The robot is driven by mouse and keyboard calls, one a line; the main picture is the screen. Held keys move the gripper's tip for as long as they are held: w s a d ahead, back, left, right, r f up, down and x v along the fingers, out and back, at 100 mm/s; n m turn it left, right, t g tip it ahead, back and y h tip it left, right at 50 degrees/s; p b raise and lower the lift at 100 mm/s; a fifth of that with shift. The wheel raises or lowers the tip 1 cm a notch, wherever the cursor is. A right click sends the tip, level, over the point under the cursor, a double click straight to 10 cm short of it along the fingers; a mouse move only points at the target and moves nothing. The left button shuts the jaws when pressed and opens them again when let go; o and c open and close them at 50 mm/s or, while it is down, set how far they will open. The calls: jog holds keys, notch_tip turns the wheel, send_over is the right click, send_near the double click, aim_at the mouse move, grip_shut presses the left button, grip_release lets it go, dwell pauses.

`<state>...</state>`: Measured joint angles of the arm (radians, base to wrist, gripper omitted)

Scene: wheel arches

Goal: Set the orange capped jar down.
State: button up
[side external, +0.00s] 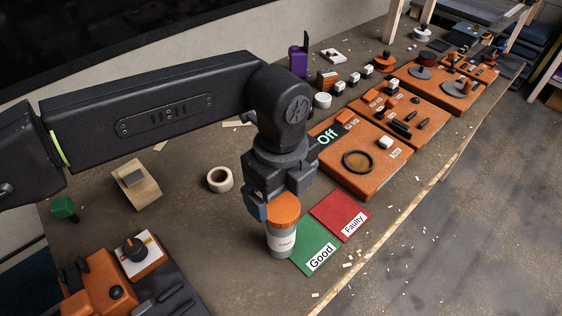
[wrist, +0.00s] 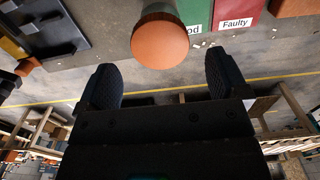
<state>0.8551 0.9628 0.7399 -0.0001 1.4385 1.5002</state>
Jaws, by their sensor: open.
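The orange capped jar (side external: 282,228) stands upright at the left edge of the green "Good" card (side external: 316,250) in the side view, its grey base low against the table. I cannot tell whether its base rests on the card or just beside it. My gripper (side external: 280,200) is right above and behind the cap. In the wrist view the orange cap (wrist: 159,43) lies beyond my two spread fingertips (wrist: 163,80), with a gap between them and the cap. My gripper is open and holds nothing.
The red "Faulty" card (side external: 340,215) lies next to the green one. An orange board with a black ring (side external: 358,161) is behind them. A tape roll (side external: 219,180) and a dark tool tray (side external: 160,290) are to the left. The table's front edge is close by.

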notch_tip(320, 180, up, 7)
jog(key=shift+r, duration=0.15)
dwell(0.4)
jog(key=w+a+r+n+t, duration=0.1)
jog(key=w+a+r+n, duration=0.3)
jog(key=a+r+n, duration=0.65)
jog(key=s+a+r+n+t+h, duration=0.1)
jog(key=a, duration=0.7)
jog(key=s+a+r+n+t, duration=0.1)
jog(key=a+n, duration=0.1)
jog(key=a, duration=0.5)
jog(key=s+a+f+n+t, duration=0.1)
jog(key=s+a+f+n, duration=0.4)
jog(key=s+a, duration=0.3)
jog(key=s+a+f+n+t+y, duration=0.1)
jog(key=s+a+f+n, duration=0.4)
jog(key=s+a+n, duration=0.3)
jog(key=shift+s+a+t, duration=0.3)
jog(key=shift+s+a, duration=0.4)
jog(key=shift+a, duration=0.4)
jog(key=shift+n, duration=0.25)
